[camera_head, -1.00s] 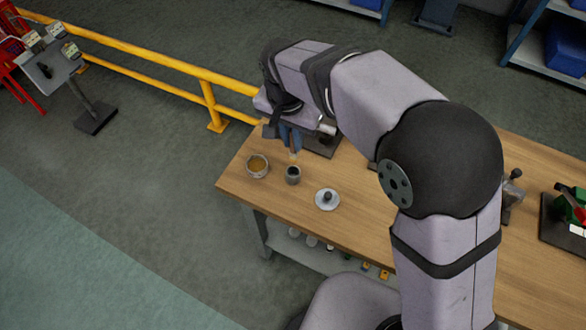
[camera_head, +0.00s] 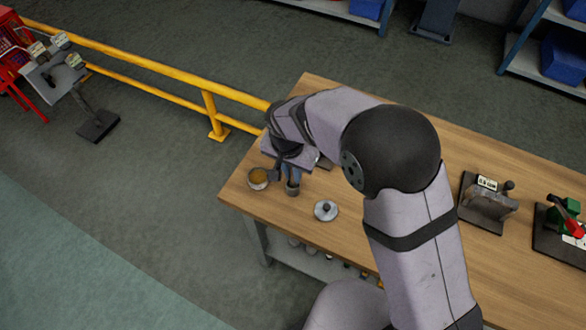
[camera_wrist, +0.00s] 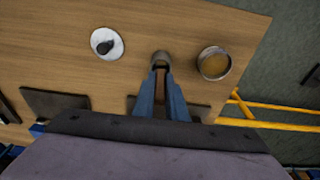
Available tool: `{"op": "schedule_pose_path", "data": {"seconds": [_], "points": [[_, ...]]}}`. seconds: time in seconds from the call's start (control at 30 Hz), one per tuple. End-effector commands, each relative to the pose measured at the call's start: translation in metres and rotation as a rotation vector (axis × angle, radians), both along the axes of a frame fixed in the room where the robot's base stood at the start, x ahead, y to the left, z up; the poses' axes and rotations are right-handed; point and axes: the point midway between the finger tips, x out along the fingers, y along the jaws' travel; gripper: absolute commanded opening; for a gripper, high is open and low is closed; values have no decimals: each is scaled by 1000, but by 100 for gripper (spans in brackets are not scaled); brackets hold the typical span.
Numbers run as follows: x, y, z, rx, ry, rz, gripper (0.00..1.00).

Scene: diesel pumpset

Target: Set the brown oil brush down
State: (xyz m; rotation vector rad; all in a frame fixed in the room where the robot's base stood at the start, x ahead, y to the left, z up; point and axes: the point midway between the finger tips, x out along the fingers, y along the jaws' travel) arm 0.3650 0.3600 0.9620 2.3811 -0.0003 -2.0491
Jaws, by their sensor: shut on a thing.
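A white round lid with a dark knob (camera_head: 326,211) lies right of the cup. The wooden table (camera_head: 350,238) is bare around it. A grey fixture (camera_head: 486,205) and a green-and-red device (camera_head: 568,220) stand farther right. A yellow rail (camera_head: 150,67) runs behind.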

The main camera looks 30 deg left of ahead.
Motion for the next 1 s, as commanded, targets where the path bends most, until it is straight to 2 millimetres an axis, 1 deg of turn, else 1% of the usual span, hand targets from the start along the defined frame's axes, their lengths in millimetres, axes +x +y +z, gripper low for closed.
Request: {"op": "schedule_pose_path", "data": {"seconds": [0.23, 0.37, 0.4, 0.47, 0.83, 1.0], "points": [[0, 0, -1, 1, 0, 0, 0], [0, 0, -5, 0, 0, 0, 0], [0, 0, -4, 1, 0, 0, 17], [0, 0, -4, 1, 0, 0, 31], [0, 0, -4, 0, 0, 0, 31], [-1, 1, 8, 4, -3, 1, 31]]}}
